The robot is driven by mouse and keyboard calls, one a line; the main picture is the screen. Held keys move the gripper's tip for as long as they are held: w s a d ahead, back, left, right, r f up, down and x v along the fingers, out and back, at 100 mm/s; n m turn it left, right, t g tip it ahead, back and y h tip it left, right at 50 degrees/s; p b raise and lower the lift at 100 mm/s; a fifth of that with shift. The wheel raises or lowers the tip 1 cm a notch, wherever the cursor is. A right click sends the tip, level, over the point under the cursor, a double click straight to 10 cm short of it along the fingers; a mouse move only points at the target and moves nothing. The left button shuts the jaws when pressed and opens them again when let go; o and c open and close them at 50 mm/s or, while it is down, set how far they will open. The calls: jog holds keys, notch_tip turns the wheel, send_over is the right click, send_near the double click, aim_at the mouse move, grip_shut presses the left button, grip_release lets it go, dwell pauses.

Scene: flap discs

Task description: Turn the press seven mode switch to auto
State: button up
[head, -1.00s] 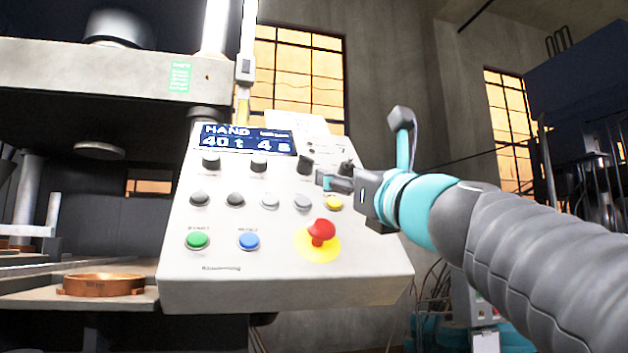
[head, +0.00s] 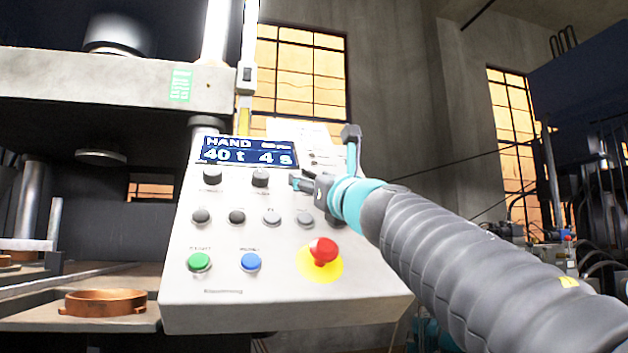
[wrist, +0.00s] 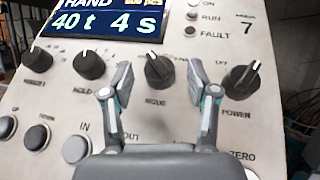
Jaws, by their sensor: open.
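The press control panel (head: 225,300) carries a display (head: 250,151) reading HAND, 40 t and 4 s. The wrist view shows the number 7 at its upper right. The mode switch (wrist: 160,70) is a black rotary knob with a pale pointer line, in the middle of the knob row. Its pointer tilts to the upper left. My gripper (wrist: 161,80) is open, with one finger on either side of this knob; I cannot tell whether they touch it. In the head view, my gripper (head: 300,183) covers the mode switch.
The power knob (wrist: 242,79) is close to the right finger, and another black knob (wrist: 89,65) is left of the left finger. Push buttons lie below, with a red emergency stop (head: 323,251) under my wrist. A copper ring (head: 104,302) lies on the press bed.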

grip_shut()
jog(key=shift+a+m, duration=0.1)
jog(key=shift+m, duration=0.2)
jog(key=shift+s+a+m+t+h, duration=0.15)
jog(key=shift+m+t+h, duration=0.35)
jog(key=shift+m+h, duration=0.55)
jog(key=shift+a+m+t+h, duration=0.1)
jog(key=shift+m+t+h, duration=0.4)
jog(key=shift+m+h, duration=0.55)
jog(key=m+h, duration=0.2)
jog(key=h, duration=0.1)
jog(key=m+h, duration=0.1)
jog(key=m, duration=0.1)
jog(key=shift+a+t+h, duration=0.25)
jog(key=shift+t+h, duration=0.05)
jog(key=shift+h, duration=0.1)
jog(key=m+h, duration=0.3)
jog(key=shift+a+r+m+h+p, duration=0.1)
jog(key=shift+r+m+h+p, duration=0.05)
jog(key=shift+m+h+p, duration=0.25)
jog(key=shift+m+g+h+p, duration=0.5)
jog(key=shift+m+g+h, duration=0.1)
jog(key=shift+m+h, duration=0.9)
